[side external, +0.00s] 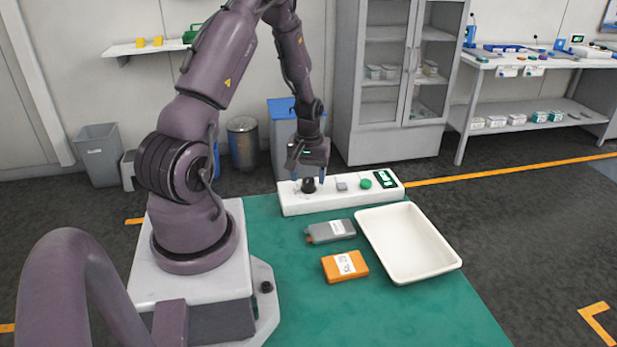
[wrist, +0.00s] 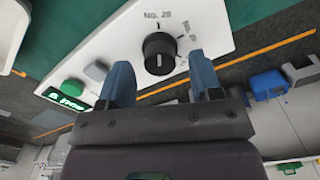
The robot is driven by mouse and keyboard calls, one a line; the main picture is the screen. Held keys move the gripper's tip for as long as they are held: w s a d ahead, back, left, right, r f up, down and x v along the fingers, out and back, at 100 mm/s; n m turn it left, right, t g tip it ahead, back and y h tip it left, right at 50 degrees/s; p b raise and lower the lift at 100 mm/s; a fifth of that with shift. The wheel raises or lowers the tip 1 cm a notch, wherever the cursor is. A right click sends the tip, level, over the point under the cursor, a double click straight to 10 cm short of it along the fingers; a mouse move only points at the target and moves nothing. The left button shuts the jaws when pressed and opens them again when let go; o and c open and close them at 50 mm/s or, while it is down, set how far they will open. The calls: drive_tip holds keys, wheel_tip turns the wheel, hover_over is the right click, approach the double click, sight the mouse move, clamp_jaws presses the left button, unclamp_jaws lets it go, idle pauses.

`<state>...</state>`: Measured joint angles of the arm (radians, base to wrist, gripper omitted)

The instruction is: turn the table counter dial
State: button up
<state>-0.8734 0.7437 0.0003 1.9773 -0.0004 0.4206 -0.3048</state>
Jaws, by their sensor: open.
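The black dial (side external: 309,185) stands on a white counter panel (side external: 300,204) at the far edge of the green table. In the wrist view the dial (wrist: 160,54) is round, with a white pointer line and printed marks around it, one reading "NO. 28". My gripper (side external: 308,177) points down just above the dial. Its blue fingers are apart, and the dial shows between and a little beyond the fingertips in the wrist view (wrist: 160,72). I cannot tell whether either finger touches the dial.
The panel also carries a grey square button (side external: 342,186), a green button (side external: 366,183) and a small display (side external: 385,178). A grey device (side external: 330,231), an orange box (side external: 345,266) and an empty white tray (side external: 455,261) lie on the green table (side external: 300,310). The table's front is clear.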

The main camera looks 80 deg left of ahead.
drive_tip(key=shift+f, duration=0.55)
drive_tip(key=c, duration=0.9)
drive_tip(key=shift+c, duration=0.2)
drive_tip(key=shift+m, duration=0.3)
drive_tip(key=m, duration=1.1)
drive_tip(key=shift+m, duration=0.3)
